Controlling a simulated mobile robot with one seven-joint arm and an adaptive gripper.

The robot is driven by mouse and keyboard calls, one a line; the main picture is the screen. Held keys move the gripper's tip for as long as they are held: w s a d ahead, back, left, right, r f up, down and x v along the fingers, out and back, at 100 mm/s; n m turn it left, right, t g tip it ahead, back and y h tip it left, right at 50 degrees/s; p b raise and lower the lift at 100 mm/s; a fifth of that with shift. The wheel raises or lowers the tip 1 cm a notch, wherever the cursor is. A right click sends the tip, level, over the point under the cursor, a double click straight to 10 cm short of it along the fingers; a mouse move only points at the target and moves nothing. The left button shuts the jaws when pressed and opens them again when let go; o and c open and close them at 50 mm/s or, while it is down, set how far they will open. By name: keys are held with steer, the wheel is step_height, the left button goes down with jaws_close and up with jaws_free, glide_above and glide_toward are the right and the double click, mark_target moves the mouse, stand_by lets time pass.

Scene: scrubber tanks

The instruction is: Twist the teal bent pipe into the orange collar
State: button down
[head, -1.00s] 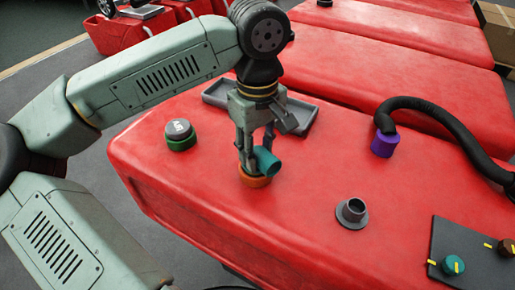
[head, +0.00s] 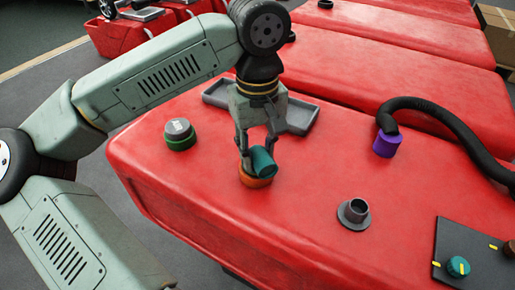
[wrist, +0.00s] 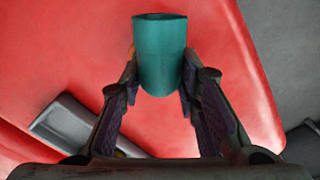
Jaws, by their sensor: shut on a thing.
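The teal bent pipe (head: 263,162) is at the orange collar (head: 256,181) on the red tank top, its open end pointing toward the camera and slightly right. My gripper (head: 257,150) comes down from above and is shut on the pipe. In the wrist view the pipe (wrist: 160,52) stands between the two fingertips (wrist: 158,82), its open end at the top of the picture. The collar is mostly hidden there. The pipe's lower end is hidden by the fingers and the collar, so I cannot tell how deep it sits.
A grey tray (head: 300,116) lies behind my gripper. A green collar with a dark cap (head: 180,134) is to the left. A grey flanged port (head: 353,213), a purple-ended black hose (head: 388,143) and a knob panel (head: 470,260) are to the right.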

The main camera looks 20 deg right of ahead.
steer(key=shift+m+b, duration=0.3)
steer(key=shift+m, duration=0.4)
steer(key=shift+m+b, duration=0.3)
steer(key=shift+m, duration=0.5)
steer(key=shift+m+b, duration=0.3)
steer(key=shift+m, duration=0.5)
steer(key=shift+f+b, duration=0.45)
